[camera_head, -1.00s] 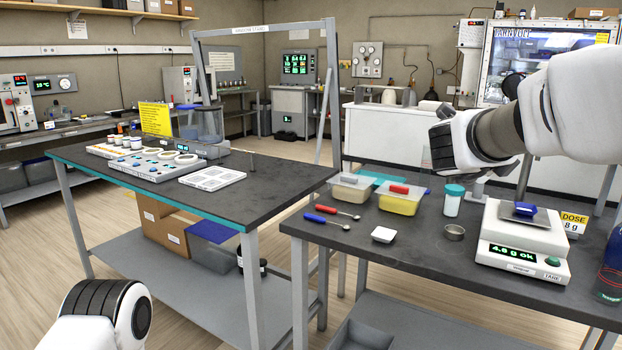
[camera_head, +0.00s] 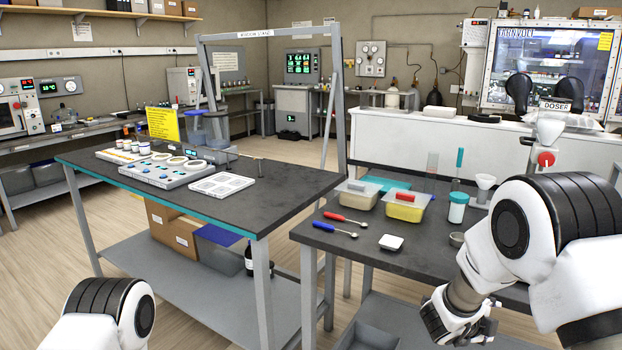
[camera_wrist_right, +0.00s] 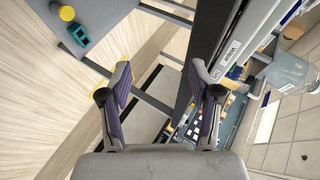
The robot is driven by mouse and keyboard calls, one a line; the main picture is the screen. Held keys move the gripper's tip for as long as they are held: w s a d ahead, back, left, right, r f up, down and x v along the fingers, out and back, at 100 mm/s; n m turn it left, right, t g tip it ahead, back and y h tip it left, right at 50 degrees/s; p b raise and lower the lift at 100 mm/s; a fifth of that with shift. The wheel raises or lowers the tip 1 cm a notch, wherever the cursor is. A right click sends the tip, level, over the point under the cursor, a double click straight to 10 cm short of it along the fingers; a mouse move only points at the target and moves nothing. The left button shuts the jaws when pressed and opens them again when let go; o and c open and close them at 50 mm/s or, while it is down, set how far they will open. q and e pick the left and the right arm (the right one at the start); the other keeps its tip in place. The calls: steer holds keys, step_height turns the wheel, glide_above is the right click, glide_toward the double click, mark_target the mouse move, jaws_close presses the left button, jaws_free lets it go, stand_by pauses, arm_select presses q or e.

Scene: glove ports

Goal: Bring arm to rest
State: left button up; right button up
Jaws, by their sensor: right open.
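My right arm is folded in at the lower right of the head view, and its gripper (camera_head: 468,332) hangs low at the front edge of the right bench (camera_head: 400,262). In the right wrist view the gripper (camera_wrist_right: 170,82) has its two fingers spread wide with nothing between them. Beyond the fingers are floor and bench framework. Of my left arm, only a white and black link shows at the lower left of the head view; its gripper is out of frame. The right arm covers the bench's right part, where the scale stood.
The right bench holds two tubs (camera_head: 407,206), red and blue spoons (camera_head: 335,229), a white dish (camera_head: 391,242), a teal-lidded jar (camera_head: 458,207) and a metal cup (camera_head: 457,239). The left bench (camera_head: 270,205) carries trays. A glovebox (camera_head: 545,66) stands at the back. Floor shows at lower left.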

steer(key=s+a+f+n+g+y+p, duration=0.2)
steer(key=s+f+n, duration=0.5)
steer(key=s+f, duration=0.35)
steer(key=s+a+f+n+g+y+p, duration=0.1)
steer(key=s+a+f+n+y, duration=0.15)
steer(key=s+f+n, duration=0.65)
steer(key=s+a+f+n+g+y, duration=0.1)
steer(key=s+a+n+y, duration=0.2)
steer(key=s, duration=0.5)
steer(key=s+a+f+n+g+y, duration=0.1)
steer(key=s+a+n+g+y, duration=0.1)
steer(key=s+a+n, duration=0.3)
steer(key=s+n+y, duration=0.1)
steer(key=s+n, duration=0.1)
steer(key=s, duration=0.2)
steer(key=shift+s+a+f, duration=0.15)
steer(key=shift+s+a, duration=0.05)
